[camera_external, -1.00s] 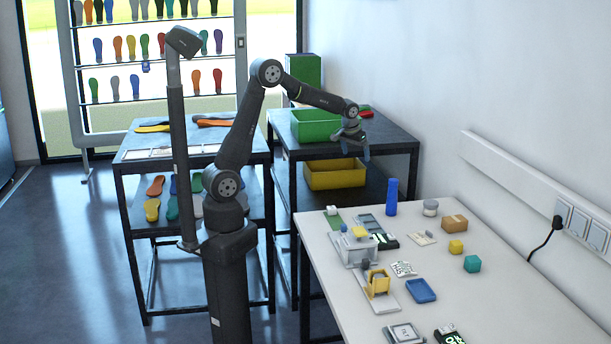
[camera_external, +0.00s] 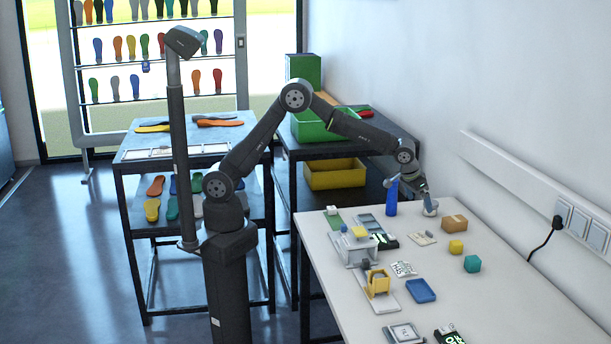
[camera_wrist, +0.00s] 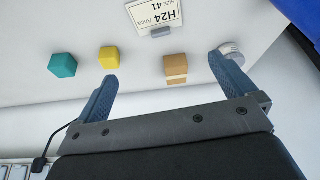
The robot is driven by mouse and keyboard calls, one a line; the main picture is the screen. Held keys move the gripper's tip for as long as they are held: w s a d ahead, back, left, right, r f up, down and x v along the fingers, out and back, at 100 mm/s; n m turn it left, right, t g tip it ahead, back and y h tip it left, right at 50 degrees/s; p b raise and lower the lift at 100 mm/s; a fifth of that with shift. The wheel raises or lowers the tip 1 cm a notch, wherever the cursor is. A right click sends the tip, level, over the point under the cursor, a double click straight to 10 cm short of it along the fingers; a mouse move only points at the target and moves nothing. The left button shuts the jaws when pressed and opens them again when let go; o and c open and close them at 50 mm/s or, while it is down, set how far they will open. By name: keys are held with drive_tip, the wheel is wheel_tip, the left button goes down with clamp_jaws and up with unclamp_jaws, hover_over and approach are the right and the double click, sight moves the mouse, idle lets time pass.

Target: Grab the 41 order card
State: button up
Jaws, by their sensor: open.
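The order card marked size 41 (camera_wrist: 158,12) lies on the white table, at the top edge of the wrist view and partly cut off. A small grey piece sits at its lower edge. In the external view a small pale card (camera_external: 422,238) lies near the middle of the table; its print is too small to read there. My gripper (camera_wrist: 163,68) is open with its blue fingers apart and nothing between them. In the external view my gripper (camera_external: 411,198) is over the far end of the table, beyond the card.
Near my gripper are a blue bottle (camera_external: 391,198), a round grey-white container (camera_wrist: 231,50) and a brown box (camera_wrist: 176,68). A yellow block (camera_wrist: 109,58) and a teal cube (camera_wrist: 62,65) stand farther along. A white fixture (camera_external: 352,248) and a blue tray (camera_external: 421,290) are also on the table.

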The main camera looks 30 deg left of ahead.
sight(428, 233)
drive_tip(key=x, duration=1.5)
drive_tip(key=c, duration=0.8)
